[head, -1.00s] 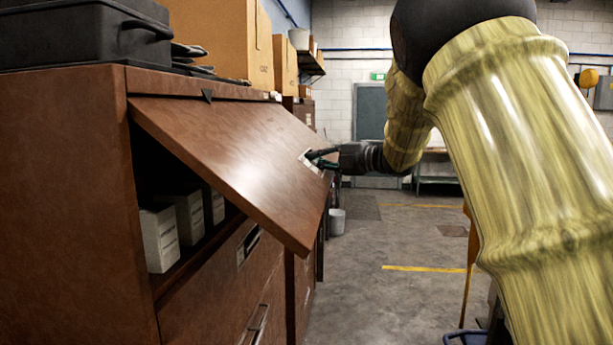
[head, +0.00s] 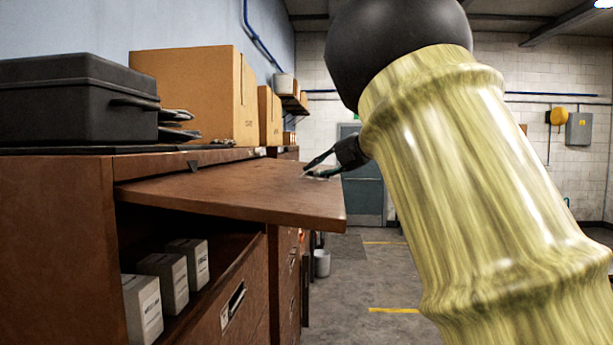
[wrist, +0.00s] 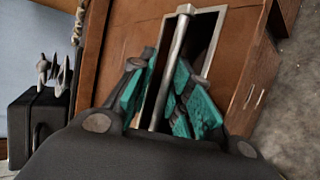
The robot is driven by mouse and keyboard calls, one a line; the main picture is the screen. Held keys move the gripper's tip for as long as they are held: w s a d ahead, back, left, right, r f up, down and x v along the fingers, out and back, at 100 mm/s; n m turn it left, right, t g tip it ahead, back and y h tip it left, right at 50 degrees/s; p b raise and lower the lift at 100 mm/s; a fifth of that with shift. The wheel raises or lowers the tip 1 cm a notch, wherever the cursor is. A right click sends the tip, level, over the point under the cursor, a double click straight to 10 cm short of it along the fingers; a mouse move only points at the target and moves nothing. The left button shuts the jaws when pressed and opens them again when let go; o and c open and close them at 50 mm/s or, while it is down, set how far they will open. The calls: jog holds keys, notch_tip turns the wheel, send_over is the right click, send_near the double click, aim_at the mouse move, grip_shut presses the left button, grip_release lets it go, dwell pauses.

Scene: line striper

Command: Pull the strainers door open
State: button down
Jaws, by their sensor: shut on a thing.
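The strainers door (head: 235,190) is a brown wooden flap hinged along the top of a brown cabinet. It is swung up to nearly level, and the compartment under it is open to view. My gripper (head: 316,170) is at the door's outer face, near its far end. In the wrist view, my gripper's teal-padded fingers (wrist: 170,95) are closed around the metal bar handle (wrist: 176,60), which is set in a rectangular metal-framed recess. My arm hides part of the room on the right in the head view.
White boxes (head: 165,280) stand inside the compartment. A black case (head: 75,105) and cardboard boxes (head: 195,90) are on the cabinet top, behind the raised door. A drawer with a handle (head: 233,303) is below.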

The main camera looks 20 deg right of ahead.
notch_tip(320, 180, up, 2)
jog(key=shift+r, duration=0.1)
jog(key=c, duration=1.8)
grip_release()
jog(key=shift+c, duration=0.2)
jog(key=shift+a, duration=0.1)
